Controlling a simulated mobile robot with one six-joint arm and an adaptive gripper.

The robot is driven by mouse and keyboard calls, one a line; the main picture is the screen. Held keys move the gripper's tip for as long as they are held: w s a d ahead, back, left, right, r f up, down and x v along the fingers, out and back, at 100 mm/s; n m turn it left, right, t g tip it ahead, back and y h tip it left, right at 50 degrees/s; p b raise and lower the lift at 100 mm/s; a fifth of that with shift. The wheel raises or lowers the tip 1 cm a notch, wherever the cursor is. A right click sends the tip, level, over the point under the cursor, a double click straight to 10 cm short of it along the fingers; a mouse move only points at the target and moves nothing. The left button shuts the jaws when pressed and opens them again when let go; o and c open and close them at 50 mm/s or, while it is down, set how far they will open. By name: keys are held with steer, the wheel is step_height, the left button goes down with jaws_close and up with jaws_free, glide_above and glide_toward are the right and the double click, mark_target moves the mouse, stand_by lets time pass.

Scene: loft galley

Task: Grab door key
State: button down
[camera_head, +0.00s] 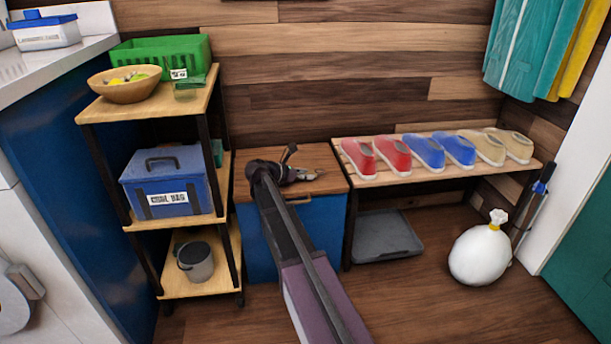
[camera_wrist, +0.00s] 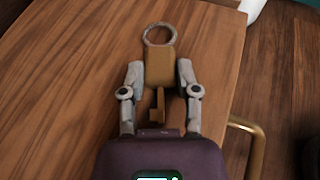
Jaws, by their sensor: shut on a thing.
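The door key shows in the wrist view as a brown tag-like body (camera_wrist: 160,66) with a metal ring at its far end and a short brown bit toward my palm. My gripper (camera_wrist: 160,75) has one grey finger on each side of the key and is shut on it. The key is over the wooden top of a small cabinet (camera_wrist: 60,70); I cannot tell whether it touches the wood. In the head view my gripper (camera_head: 291,168) is over the blue cabinet's wooden top (camera_head: 325,183), and the key is too small to make out there.
A shelf cart (camera_head: 220,180) with a blue cool bag (camera_head: 168,180) and a wooden bowl (camera_head: 125,86) stands left of the cabinet. A shoe bench (camera_head: 400,178) with several shoes is close on the right. A white bag (camera_head: 480,257) sits on the floor at right. A brass handle (camera_wrist: 250,145) juts from the cabinet.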

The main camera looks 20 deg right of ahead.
steer(key=shift+r+p, duration=1.4)
steer(key=shift+r, duration=0.1)
steer(key=s+r+p, duration=0.1)
steer(key=s+p, duration=0.1)
steer(key=s, duration=1.4)
steer(key=shift+d+r, duration=0.3)
steer(key=shift+r, duration=0.1)
